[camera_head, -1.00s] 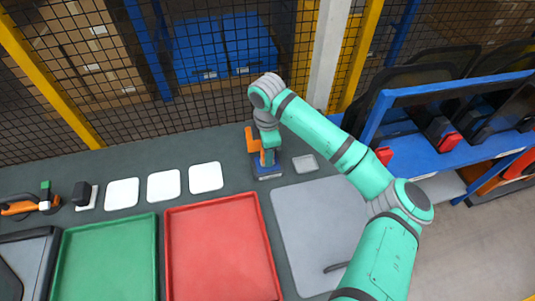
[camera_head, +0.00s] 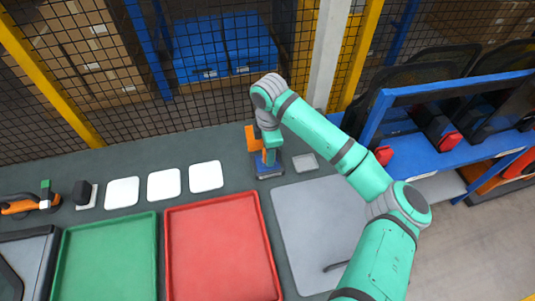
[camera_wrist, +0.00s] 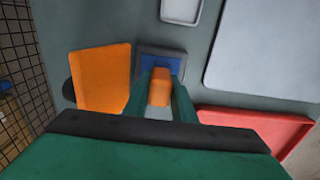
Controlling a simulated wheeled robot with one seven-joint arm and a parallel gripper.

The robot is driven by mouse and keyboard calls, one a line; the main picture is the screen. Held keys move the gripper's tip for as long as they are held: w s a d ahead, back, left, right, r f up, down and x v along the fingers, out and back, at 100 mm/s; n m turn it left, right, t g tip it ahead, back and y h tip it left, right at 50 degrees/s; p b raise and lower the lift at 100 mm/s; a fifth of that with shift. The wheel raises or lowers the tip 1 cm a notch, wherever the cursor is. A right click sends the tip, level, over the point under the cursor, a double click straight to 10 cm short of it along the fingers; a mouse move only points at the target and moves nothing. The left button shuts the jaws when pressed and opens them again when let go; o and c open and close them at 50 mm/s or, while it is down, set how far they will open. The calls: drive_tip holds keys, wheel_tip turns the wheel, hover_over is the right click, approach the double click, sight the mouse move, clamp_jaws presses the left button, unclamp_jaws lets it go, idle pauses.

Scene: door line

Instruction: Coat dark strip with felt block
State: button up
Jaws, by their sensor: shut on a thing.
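My gripper (camera_wrist: 160,92) is shut on an orange block (camera_wrist: 158,87), seen between its green fingers in the wrist view. The block is above or on a blue pad (camera_wrist: 161,64) with a dark square rim; whether they touch I cannot tell. The pad also shows in the head view (camera_head: 269,168), under my gripper (camera_head: 268,158). The felt face of the block is hidden. A larger orange piece (camera_wrist: 103,78) stands left of the fingers. A short dark curved strip (camera_head: 335,267) lies on the grey panel (camera_head: 310,220).
A small grey tray (camera_head: 305,163) lies just right of the pad. Red (camera_head: 220,245) and green (camera_head: 108,255) trays lie in front. Several white squares (camera_head: 163,185) line the bench. A mesh fence (camera_head: 120,100) stands behind; a blue rack (camera_head: 450,155) is at right.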

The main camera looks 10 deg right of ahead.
drive_tip(key=shift+a+f, duration=0.1)
drive_tip(key=shift+a, duration=0.25)
drive_tip(key=shift+w+r, duration=0.2)
drive_tip(key=shift+r, duration=0.15)
drive_tip(key=shift+w+r, duration=0.1)
drive_tip(key=shift+r, duration=0.5)
drive_tip(key=shift+a+r, duration=0.1)
drive_tip(key=shift+r, duration=0.5)
drive_tip(key=shift+s+d+r, duration=0.15)
drive_tip(key=shift+d+r, duration=0.05)
drive_tip(key=shift+r, duration=0.25)
drive_tip(key=shift+s+d+r, duration=0.1)
drive_tip(key=shift+d+r, duration=0.05)
drive_tip(key=shift+r, duration=0.25)
drive_tip(key=shift+a+r, duration=0.2)
drive_tip(key=shift+r, duration=0.95)
drive_tip(key=shift+w, duration=0.25)
drive_tip(key=shift+a, duration=0.1)
drive_tip(key=shift+s, duration=0.1)
